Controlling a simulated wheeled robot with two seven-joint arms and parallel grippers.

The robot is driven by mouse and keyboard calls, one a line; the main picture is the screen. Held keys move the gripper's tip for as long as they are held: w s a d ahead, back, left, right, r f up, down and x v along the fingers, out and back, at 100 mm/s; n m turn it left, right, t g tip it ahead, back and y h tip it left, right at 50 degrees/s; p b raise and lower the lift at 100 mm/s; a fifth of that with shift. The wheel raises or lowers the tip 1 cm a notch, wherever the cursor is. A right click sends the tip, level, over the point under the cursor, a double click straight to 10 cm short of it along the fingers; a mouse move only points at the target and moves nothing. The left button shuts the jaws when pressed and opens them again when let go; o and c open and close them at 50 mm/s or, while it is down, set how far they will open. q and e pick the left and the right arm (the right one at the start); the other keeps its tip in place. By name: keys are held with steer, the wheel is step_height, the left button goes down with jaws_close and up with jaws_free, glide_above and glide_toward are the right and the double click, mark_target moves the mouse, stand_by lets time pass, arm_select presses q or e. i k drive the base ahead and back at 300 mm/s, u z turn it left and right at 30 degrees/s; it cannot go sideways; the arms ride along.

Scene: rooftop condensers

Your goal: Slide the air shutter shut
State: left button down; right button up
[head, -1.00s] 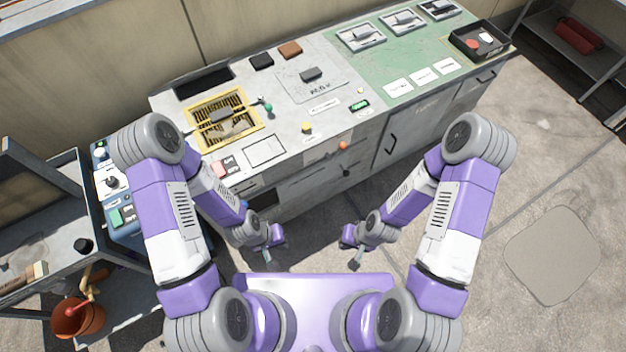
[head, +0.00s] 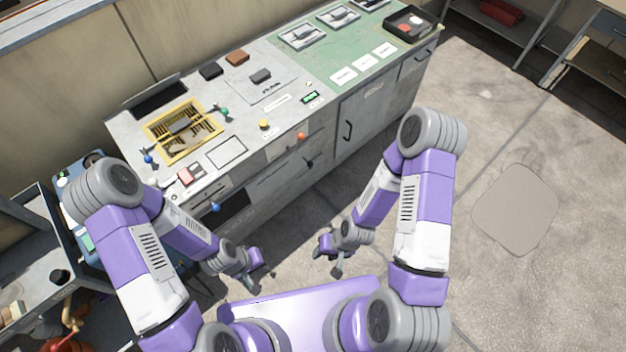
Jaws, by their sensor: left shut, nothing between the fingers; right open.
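A yellow-framed grille (head: 207,144), which looks like the air shutter, is set in the left part of the grey counter top. Dark slats and a grey block-like handle (head: 181,126) show inside its frame. How far it stands open is hard to tell. My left gripper (head: 253,284) is shut and empty, low in front of the counter and well away from the grille. My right gripper (head: 338,270) is open and empty, also low in front of the counter, to the right of the left one. Neither gripper touches anything.
A green knob (head: 224,112) is beside the frame's right edge and a blue knob (head: 148,160) at its left. A red-and-white switch (head: 190,175) lies nearer the front edge. A grey cart (head: 30,262) stands at left. Floor to the right is clear.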

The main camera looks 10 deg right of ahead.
mark_target(257, 190)
steer(key=z, duration=0.85)
steer(key=i, duration=0.7)
steer(key=u, duration=1.7)
